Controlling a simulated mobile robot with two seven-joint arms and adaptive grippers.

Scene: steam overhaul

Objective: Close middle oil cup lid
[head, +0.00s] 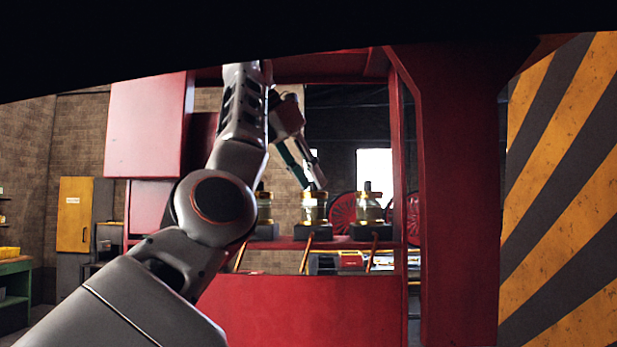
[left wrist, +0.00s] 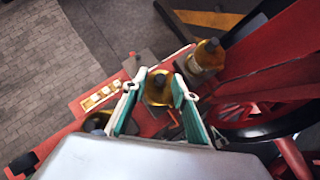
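Three brass-and-glass oil cups stand in a row on a red ledge. The middle oil cup (head: 314,213) is directly below my left gripper (head: 316,184); its lid is largely hidden by the fingers and I cannot tell its position. In the left wrist view, the middle cup (left wrist: 158,92) with a dark knob shows between the two fingers of my left gripper (left wrist: 160,87). The fingers are spread, with a gap on both sides of the knob. The right oil cup (head: 368,212) has a dark upright knob. The left oil cup (head: 265,210) is partly hidden by my arm. My right gripper is not in view.
The red ledge (head: 345,243) carries the cups on dark bases, with copper pipes (head: 305,257) below. A red post (head: 455,200) stands to the right. A red wheel (left wrist: 255,115) lies beside the cups in the left wrist view.

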